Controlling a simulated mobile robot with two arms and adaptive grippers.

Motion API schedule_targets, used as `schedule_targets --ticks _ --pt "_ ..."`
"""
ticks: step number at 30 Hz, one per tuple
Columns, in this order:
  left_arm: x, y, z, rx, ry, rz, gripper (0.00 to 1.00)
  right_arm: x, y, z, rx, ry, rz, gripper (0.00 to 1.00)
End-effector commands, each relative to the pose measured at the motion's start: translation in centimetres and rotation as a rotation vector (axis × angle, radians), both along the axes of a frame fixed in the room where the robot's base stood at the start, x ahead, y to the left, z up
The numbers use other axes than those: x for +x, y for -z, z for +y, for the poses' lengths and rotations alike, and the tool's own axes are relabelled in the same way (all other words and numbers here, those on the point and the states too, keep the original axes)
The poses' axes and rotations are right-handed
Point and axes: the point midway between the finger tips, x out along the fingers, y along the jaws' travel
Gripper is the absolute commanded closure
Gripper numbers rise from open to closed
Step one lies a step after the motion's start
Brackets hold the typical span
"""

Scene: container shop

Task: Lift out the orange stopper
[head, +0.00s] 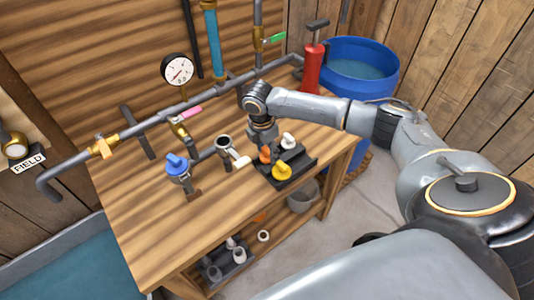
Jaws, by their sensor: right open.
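The orange stopper (265,156) stands in the dark stopper tray (296,178) on the wooden bench. Its upper part is close under my right gripper (263,143), which points down over it with open fingers. I cannot tell whether the fingers touch it. A white stopper (288,141) stands behind and to the right of it in the same tray. A yellow stopper (282,172) stands at the tray's front. My left gripper is not in view.
Left of the tray are a pipe fitting with a pale handle (240,160) and a blue-handled valve (178,165). Pipes with a gauge (177,70) run behind. A red pump (313,65) and blue barrel (362,70) stand at the back right. The bench's front left is clear.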

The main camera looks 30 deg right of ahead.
Motion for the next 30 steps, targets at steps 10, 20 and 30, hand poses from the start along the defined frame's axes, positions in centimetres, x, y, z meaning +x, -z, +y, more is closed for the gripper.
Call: schedule_targets --ticks 10,20,30 --pt "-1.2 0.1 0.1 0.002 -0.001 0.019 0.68 0.0 0.0 0.0 0.0 0.0 0.0 0.82" --pt "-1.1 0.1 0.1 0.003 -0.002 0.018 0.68 0.0 0.1 0.0 -0.001 0.0 0.001 0.95" --pt "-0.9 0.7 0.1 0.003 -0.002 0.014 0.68 0.1 -3.6 -0.1 -0.001 0.001 -0.004 0.95"
